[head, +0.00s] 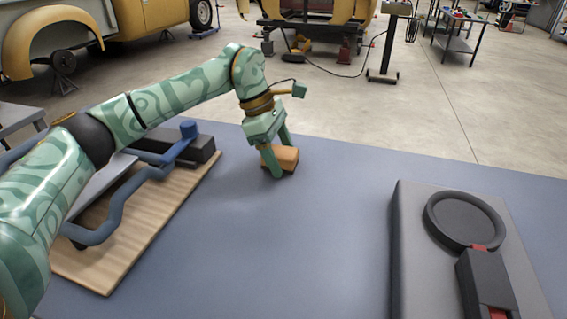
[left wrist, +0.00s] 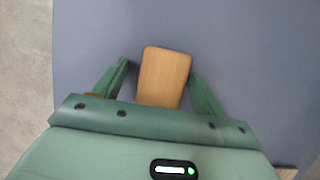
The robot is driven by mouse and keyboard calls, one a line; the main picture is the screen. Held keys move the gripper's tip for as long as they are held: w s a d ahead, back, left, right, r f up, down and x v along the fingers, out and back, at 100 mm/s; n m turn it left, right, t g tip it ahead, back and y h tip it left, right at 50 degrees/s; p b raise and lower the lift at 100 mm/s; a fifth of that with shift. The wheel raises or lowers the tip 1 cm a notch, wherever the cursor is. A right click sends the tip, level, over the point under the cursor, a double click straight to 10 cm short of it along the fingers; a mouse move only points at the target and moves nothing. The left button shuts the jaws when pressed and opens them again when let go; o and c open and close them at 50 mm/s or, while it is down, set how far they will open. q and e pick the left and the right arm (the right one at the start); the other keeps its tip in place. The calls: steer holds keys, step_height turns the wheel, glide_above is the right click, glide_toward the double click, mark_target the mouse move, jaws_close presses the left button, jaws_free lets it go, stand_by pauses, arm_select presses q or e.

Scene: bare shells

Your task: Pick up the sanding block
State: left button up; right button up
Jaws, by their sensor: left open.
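The sanding block (head: 285,156) is a small wooden block lying on the blue-grey table top near its far edge. It also shows in the left wrist view (left wrist: 164,76), between the two green fingers. My left gripper (head: 277,160) is open and reaches down over the block, with one finger on each side. In the left wrist view, the left gripper (left wrist: 160,82) has a gap between the left finger and the block, while the right finger is close to the block's right side. Whether that finger touches it I cannot tell. My right gripper is not in view.
A wooden board (head: 165,216) with a blue bent-tube frame (head: 118,208) and a black block lies at the left, under my left arm. A grey case (head: 425,270) with a round black part stands at the right. The table (head: 310,240) between them is clear.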

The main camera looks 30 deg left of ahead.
mark_target(289, 155)
arm_select(q)
steer(key=shift+s+r, duration=0.1)
steer(key=c, duration=1.1)
steer(key=shift+r, duration=0.2)
steer(key=r+p, duration=0.2)
steer(key=r, duration=0.1)
steer(key=r+p, duration=0.1)
steer(key=shift+s+d+r+p, duration=0.2)
steer(key=shift+s+r+p, duration=0.1)
steer(key=shift+r, duration=0.05)
steer(key=s+d+r+p, duration=0.1)
steer(key=s+r+p, duration=0.1)
steer(key=s, duration=0.2)
steer(key=s+d+r+p, duration=0.2)
steer(key=s+r, duration=0.1)
steer(key=s, duration=0.1)
steer(key=s+d+r+p, duration=0.1)
steer(key=s+d+r, duration=0.1)
steer(key=s+r, duration=0.1)
steer(key=shift+s+d+p, duration=0.15)
steer(key=shift+s+p, duration=0.25)
steer(key=shift+s, duration=0.2)
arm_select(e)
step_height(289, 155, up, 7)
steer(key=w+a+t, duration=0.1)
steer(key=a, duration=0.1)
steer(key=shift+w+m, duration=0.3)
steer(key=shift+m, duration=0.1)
